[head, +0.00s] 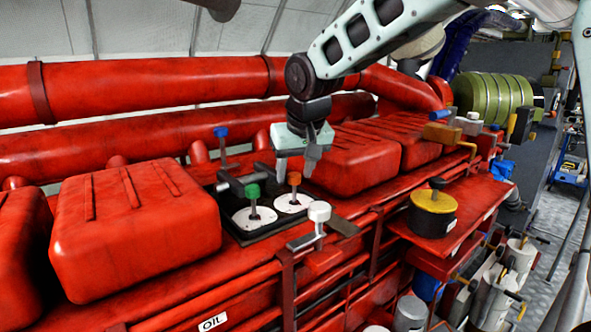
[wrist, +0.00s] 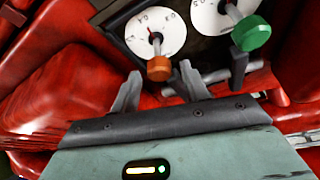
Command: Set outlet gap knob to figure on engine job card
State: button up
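Two knobs stand on white dials on a black panel on the red engine: an orange knob (head: 294,178) and, left of it, a green knob (head: 253,191). I cannot tell by labels which is the outlet gap knob. My gripper (head: 296,172) is open above the orange dial. In the wrist view, the orange knob (wrist: 159,68) lies between and just beyond the fingertips, with no clear contact. Its white dial (wrist: 155,34) carries small marks that I cannot read surely. The green knob (wrist: 252,31) is at upper right. I cannot make out a job card.
A blue-topped lever (head: 221,132) stands behind the dials. A white-topped handle (head: 319,211) stands in front. Red engine covers (head: 135,225) flank the panel. A yellow-and-black round part (head: 433,212) sits on a red shelf at right. Red pipes run behind.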

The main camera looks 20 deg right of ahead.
jog(key=shift+r, duration=0.1)
jog(key=b+v, duration=0.3)
jog(key=v, duration=1.4)
jog(key=shift+r, duration=0.15)
